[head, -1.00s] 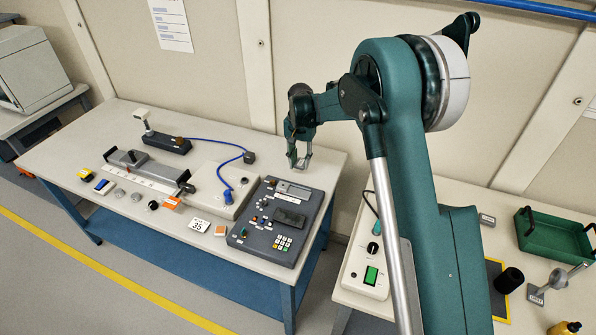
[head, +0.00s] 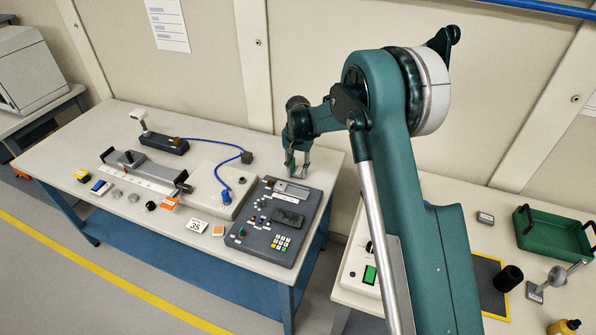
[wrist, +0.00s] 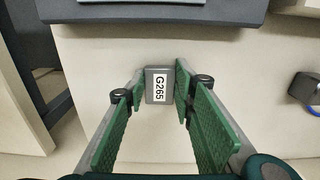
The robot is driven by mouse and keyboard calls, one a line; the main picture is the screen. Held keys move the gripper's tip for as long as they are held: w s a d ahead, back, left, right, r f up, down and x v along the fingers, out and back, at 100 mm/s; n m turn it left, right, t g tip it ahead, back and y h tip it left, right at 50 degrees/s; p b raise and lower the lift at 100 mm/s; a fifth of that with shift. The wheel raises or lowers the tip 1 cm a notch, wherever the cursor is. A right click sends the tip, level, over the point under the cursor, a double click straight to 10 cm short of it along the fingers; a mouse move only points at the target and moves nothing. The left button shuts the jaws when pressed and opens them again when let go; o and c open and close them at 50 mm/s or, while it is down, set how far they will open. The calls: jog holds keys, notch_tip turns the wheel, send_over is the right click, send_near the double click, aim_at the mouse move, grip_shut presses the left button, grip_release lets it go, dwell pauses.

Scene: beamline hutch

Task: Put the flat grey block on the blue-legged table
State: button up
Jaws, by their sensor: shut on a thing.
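A small flat grey block (wrist: 149,88) with a white "G265" label is between my fingertips in the wrist view. My gripper (wrist: 160,88) is shut on it, with one green-padded finger on each side. In the head view my gripper (head: 297,172) points down over the back right part of the blue-legged table (head: 110,120), behind the dark control panel (head: 255,240). The block is hard to make out there. Pale tabletop lies below the block in the wrist view; I cannot tell whether they touch.
A white box with a blue cable (head: 226,195) stands left of the panel. Several small items and a ruled rail (head: 130,178) fill the left side. The right-hand table holds another small grey block (head: 486,217) and a green tray (head: 545,240). Bare tabletop surrounds my gripper.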

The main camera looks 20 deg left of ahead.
aim_at(298, 173)
jog(key=shift+f, duration=0.2)
jog(key=o, duration=0.9)
jog(key=shift+r, duration=0.2)
notch_tip(298, 173, up, 12)
jog(key=shift+p, duration=0.6)
dwell(0.3)
jog(key=shift+d, duration=0.1)
